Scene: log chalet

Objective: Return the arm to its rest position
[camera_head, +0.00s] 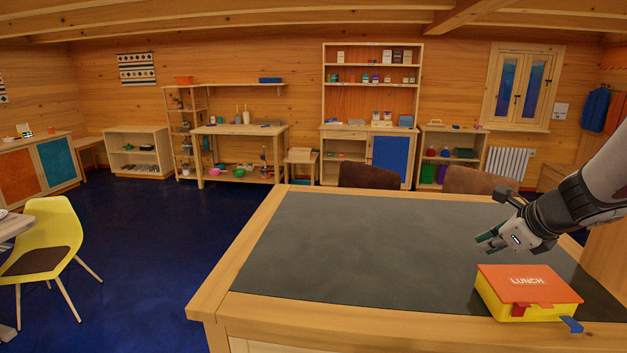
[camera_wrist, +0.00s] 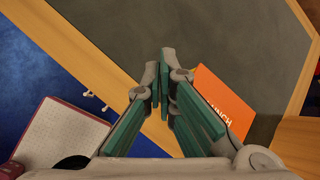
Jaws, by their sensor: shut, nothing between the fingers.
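My gripper (camera_head: 489,243) is at the right in the head view, above the dark table top (camera_head: 370,245) and a little above and behind the lunch box. Its teal fingers are shut and empty, and they also show in the wrist view (camera_wrist: 163,85). The lunch box (camera_head: 527,283) has an orange lid marked LUNCH and yellow sides, and its lid looks closed. In the wrist view the orange lid (camera_wrist: 222,100) lies just right of the fingers. My arm comes in from the right edge of the head view.
A blue tab (camera_head: 571,325) sits at the table's front edge beside the box. Two brown chairs (camera_head: 370,175) stand behind the table. A yellow chair (camera_head: 45,245) stands on the blue floor at left. The table's left and middle are clear. Shelves line the back wall.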

